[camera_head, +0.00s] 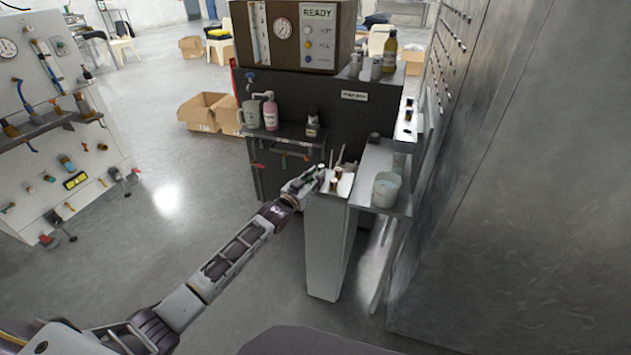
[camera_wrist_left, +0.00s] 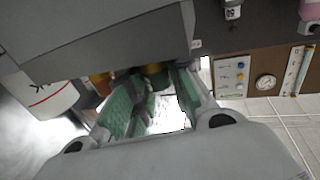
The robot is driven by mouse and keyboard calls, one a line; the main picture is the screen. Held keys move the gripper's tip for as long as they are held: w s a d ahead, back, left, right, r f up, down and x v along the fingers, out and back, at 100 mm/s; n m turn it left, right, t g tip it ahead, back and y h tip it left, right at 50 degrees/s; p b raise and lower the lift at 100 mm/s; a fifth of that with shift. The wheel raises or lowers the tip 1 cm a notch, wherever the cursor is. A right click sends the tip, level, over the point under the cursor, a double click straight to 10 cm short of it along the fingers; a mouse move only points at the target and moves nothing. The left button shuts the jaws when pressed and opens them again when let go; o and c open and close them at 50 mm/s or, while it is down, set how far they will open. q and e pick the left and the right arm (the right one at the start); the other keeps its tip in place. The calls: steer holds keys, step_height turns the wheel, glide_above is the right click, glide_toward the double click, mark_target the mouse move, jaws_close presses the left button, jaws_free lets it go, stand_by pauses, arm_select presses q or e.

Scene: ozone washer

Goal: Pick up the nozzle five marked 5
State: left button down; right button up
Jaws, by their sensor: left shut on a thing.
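My left gripper (camera_head: 318,174) is at the near left edge of a tall narrow white stand (camera_head: 328,245). In the left wrist view its green-padded fingers (camera_wrist_left: 155,95) are around a small yellowish-brass piece (camera_wrist_left: 156,76), which looks like a nozzle; it is mostly hidden by the fingers and the wrist. Small brass nozzles (camera_head: 336,184) stand on the top of the stand, just right of the gripper. No number is readable on any of them, so I cannot tell which one is marked 5. My right gripper is not in view.
A dark cabinet carries a brown machine (camera_head: 296,35) labelled READY, behind the gripper. A small shelf (camera_head: 290,133) with bottles juts out there. A grey wall (camera_head: 540,180) closes the right side. Floor on the left is open.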

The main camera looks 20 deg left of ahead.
arm_select(q)
steer(key=shift+r, duration=0.15)
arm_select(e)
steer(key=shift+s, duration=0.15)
arm_select(q)
steer(key=shift+r, duration=0.55)
steer(key=shift+r+p, duration=0.85)
steer(key=shift+r, duration=3.5)
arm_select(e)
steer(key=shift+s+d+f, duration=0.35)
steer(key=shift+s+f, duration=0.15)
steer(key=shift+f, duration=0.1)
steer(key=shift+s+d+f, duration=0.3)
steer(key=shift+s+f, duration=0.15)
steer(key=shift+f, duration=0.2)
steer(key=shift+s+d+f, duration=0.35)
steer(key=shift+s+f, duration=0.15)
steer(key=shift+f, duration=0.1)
